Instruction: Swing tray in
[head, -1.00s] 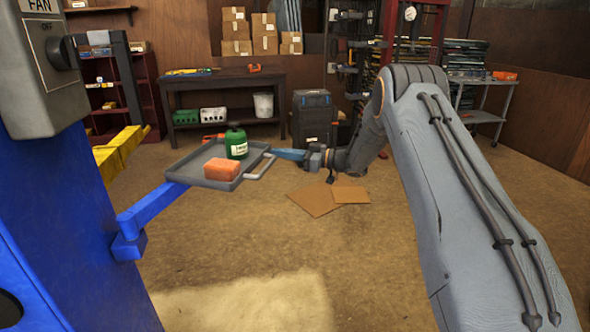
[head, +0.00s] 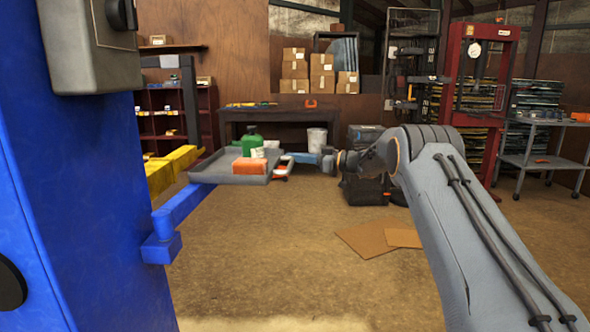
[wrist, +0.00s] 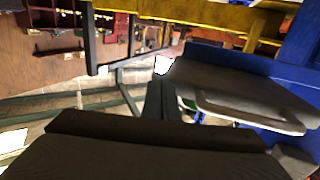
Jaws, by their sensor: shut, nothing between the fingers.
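The grey tray (head: 206,170) sits level on a blue swing arm (head: 182,210) bracketed to the blue lift post (head: 80,200). An orange block (head: 250,166) and a green bottle (head: 251,138) with a white label stand on it. My gripper (head: 296,157) is shut and empty at the tray's right side, by its handle. In the wrist view my dark fingers (wrist: 158,98) are together, and the tray's pale handle bar (wrist: 250,115) passes just right of them. I cannot tell whether they touch the handle.
A yellow lift arm (head: 170,172) is behind the swing arm at left. A grey switch box (head: 90,50) is on the post. Flat cardboard (head: 367,239) lies on the floor. A workbench (head: 262,118), a red press (head: 480,80) and a cart (head: 540,150) stand behind. The near floor is clear.

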